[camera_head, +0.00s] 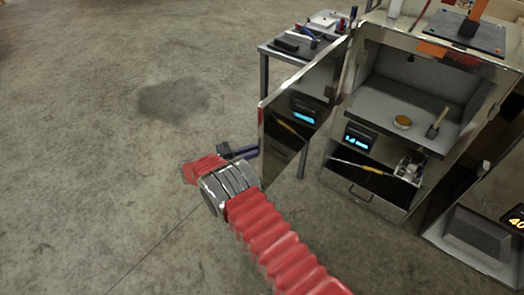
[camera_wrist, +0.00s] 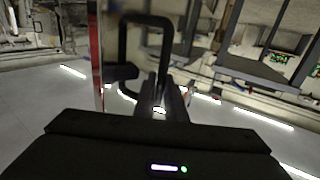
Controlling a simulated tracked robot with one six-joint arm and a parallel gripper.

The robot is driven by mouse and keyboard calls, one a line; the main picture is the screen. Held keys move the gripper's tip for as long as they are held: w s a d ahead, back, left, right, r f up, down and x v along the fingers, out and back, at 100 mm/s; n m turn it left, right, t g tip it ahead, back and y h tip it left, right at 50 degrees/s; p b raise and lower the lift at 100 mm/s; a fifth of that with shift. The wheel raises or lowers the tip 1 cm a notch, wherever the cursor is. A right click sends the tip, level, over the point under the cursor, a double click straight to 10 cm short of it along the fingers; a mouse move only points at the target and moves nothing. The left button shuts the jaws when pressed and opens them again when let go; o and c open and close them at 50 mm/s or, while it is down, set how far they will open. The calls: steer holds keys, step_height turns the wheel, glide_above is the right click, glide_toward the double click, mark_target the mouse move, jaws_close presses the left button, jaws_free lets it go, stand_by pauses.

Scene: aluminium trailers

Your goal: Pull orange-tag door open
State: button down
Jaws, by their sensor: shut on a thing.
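The metal cabinet (camera_head: 345,170) stands at the right of the head view, with an orange tag (camera_head: 432,48) on its top front edge. Its shiny door (camera_head: 290,125) stands wide open, swung out to the left, and the inside shows. My gripper (camera_head: 248,153) is at the door's free edge, partly hidden behind my wrist. In the wrist view my gripper (camera_wrist: 162,103) is shut on the black loop handle (camera_wrist: 145,20), which stands off the door, seen nearly edge-on.
A work table (camera_head: 268,47) with tools stands behind the door. A dark box (camera_head: 478,235) is at the lower right. The concrete floor at left is clear.

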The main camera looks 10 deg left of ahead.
steer(key=shift+r, duration=0.15)
steer(key=c, duration=1.8)
jaws_free()
steer(key=shift+a, duration=0.1)
steer(key=shift+s, duration=0.1)
steer(key=v, duration=1.3)
steer(key=shift+s+a, duration=0.25)
steer(key=shift+a, duration=0.05)
steer(key=shift+c, duration=0.5)
